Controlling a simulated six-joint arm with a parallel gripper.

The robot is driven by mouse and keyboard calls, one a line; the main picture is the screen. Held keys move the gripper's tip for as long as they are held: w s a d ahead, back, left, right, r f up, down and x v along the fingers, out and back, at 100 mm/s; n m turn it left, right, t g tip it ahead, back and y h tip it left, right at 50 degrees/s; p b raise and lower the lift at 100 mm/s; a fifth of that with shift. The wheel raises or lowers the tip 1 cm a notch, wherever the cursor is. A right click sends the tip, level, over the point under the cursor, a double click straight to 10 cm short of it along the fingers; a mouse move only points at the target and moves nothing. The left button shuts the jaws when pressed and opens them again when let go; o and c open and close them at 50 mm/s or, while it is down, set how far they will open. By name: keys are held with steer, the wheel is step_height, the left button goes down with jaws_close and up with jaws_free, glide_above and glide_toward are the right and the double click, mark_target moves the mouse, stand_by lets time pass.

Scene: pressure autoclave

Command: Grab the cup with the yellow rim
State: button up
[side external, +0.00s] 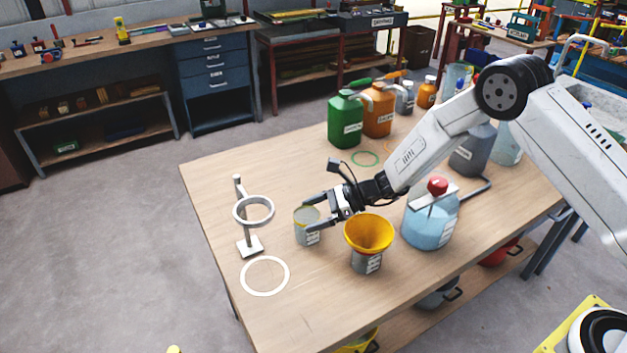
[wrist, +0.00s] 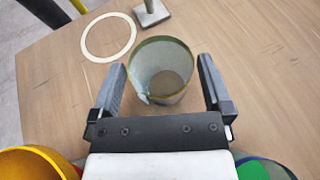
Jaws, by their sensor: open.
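The cup with the yellow rim (side external: 307,228) stands upright on the table, left of the yellow funnel. In the wrist view the cup (wrist: 162,72) is seen from above, looks empty, and has a dull yellowish rim. My gripper (side external: 313,220) is open at the cup. In the wrist view its two fingers (wrist: 160,78) reach along the left and right sides of the cup, with a gap visible on each side. Neither finger is seen pressing on it.
A yellow funnel (side external: 368,233) on a grey container stands close on the right, with a blue vessel (side external: 428,226) beyond it. A ring stand (side external: 249,246) is on the left, behind a white circle (side external: 264,277). Green (side external: 345,122) and orange jugs (side external: 379,112) stand at the back.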

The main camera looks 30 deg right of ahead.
steer(key=c, duration=1)
steer(key=shift+r, duration=0.15)
steer(key=shift+c, duration=0.2)
step_height(320, 180, up, 10)
stand_by(0.5)
